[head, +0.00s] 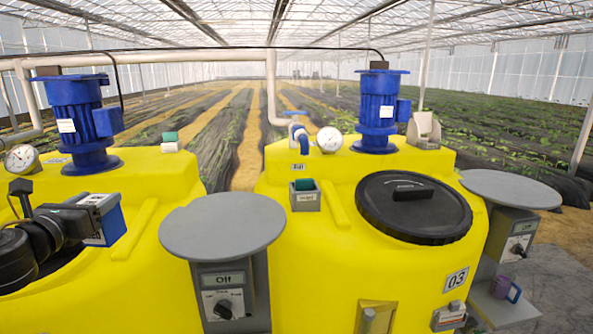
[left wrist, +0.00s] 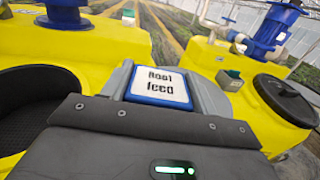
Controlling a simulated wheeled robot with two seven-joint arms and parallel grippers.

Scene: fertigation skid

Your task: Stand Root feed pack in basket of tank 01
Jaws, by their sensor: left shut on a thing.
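The Root feed pack (left wrist: 160,88) is a white-faced block with a blue edge, its label facing up in the left wrist view. It also shows in the head view (head: 110,221) at the left. My left gripper (head: 92,222) is shut on it, with grey fingers on both sides. The pack is held above the left yellow tank (head: 150,185), beside a dark round opening (left wrist: 32,122). My arm hides part of this opening in the head view. I cannot make out a basket or a number on this tank. My right gripper is not in view.
The right yellow tank (head: 330,215), marked 03, has a closed black lid (head: 413,210). Blue motors (head: 78,120), gauges and pipes stand behind. A round grey table (head: 222,226) stands between the tanks, apparently bare; another (head: 511,188) is at right.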

